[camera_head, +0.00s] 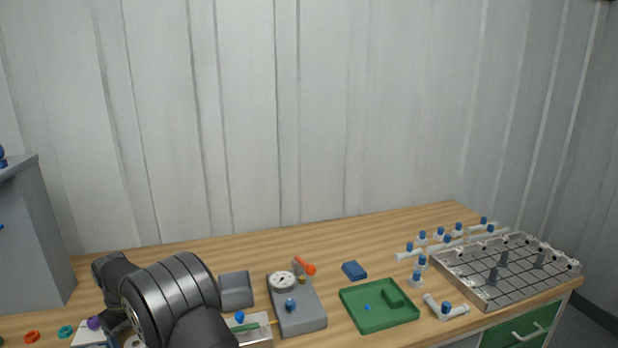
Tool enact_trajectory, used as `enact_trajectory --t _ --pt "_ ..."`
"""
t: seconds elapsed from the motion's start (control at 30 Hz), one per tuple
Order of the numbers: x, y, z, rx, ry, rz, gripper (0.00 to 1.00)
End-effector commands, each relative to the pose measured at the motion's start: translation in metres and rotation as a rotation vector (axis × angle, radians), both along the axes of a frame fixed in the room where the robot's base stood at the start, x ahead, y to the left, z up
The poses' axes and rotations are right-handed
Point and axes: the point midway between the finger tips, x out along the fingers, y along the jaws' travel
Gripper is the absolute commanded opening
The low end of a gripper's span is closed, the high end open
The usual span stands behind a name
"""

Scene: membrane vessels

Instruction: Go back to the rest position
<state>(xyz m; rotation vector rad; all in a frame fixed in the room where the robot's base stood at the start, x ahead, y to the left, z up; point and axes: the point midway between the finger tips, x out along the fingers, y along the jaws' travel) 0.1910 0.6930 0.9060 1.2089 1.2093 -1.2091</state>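My arm is dark grey and rises from the lower left of the head view, over the left part of the wooden table (200,253). My gripper is not clearly seen; the arm's links or the frame edge hide it. A grey gauge block (306,311) with a round white dial (283,281) and an orange-red handle (305,266) stands just right of the arm. A green tray (379,318) with a small blue piece (367,308) in it lies right of the block.
A grey rack (478,284) with posts stands at the right table edge. White pipe pieces with blue caps (447,309) lie beside it. A blue block (354,270) lies behind the tray. A grey cabinet (35,240) stands at far left. The table's back strip is clear.

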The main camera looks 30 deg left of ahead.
Motion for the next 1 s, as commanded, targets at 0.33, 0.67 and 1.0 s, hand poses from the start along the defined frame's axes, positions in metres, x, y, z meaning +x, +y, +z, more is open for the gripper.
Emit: enact_trajectory --t 0.33,0.67,1.0 --pt "0.0 0.0 0.032 0.0 0.0 0.0 0.76" --pt "0.0 0.0 0.032 0.0 0.0 0.0 0.76" --pt "0.0 -0.001 -0.007 -0.004 0.001 0.0 0.76"
